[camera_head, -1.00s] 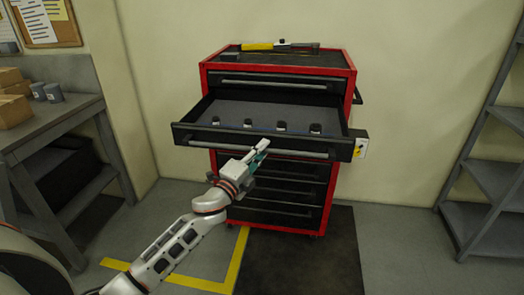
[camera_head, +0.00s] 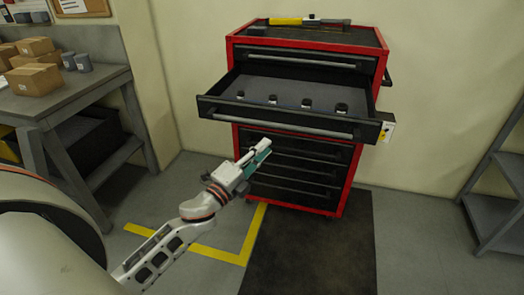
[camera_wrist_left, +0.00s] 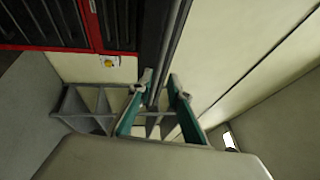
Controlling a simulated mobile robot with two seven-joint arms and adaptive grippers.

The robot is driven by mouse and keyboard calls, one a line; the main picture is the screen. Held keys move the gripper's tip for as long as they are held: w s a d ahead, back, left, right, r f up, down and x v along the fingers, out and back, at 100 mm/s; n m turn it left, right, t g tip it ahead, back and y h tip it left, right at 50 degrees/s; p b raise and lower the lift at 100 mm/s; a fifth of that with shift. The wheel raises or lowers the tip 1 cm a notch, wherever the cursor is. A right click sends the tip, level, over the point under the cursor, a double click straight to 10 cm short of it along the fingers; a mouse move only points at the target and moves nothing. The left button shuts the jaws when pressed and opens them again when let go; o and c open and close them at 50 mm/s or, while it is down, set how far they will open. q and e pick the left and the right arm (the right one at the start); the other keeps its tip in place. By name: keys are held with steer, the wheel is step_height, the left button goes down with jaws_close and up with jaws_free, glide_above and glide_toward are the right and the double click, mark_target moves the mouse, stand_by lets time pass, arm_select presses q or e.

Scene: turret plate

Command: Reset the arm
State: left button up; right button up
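My left arm reaches up from the lower left in the head view. Its left gripper (camera_head: 266,148) is below and in front of the pulled-out drawer (camera_head: 290,119) of the red and black tool cabinet (camera_head: 345,180). A long dark bar, apparently the drawer front (camera_wrist_left: 152,35), runs behind the tips. The gripper appears clear of the drawer handle (camera_head: 283,130). My right gripper is not in view.
Several small dark pieces lie in the drawer. A hammer-like tool with a yellow handle (camera_head: 286,21) lies on the cabinet top. A workbench with cardboard boxes (camera_head: 34,79) stands left, a grey shelf (camera_head: 490,208) right. Floor in front of the cabinet is clear.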

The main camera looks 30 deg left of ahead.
arm_select(q)
steer(key=shift+s, duration=0.1)
stand_by(0.4)
steer(key=s+d+f+n+g, duration=0.3)
steer(key=s+f+n, duration=0.2)
steer(key=s+f, duration=0.3)
steer(key=s+d+f+n+g, duration=0.3)
steer(key=s+f+n, duration=0.3)
steer(key=f, duration=0.6)
steer(key=s+d+f+n+g, duration=0.3)
steer(key=s+d+f+n, duration=0.2)
steer(key=s+f, duration=0.5)
steer(key=shift+d+f, duration=0.25)
steer(key=shift+f, duration=0.05)
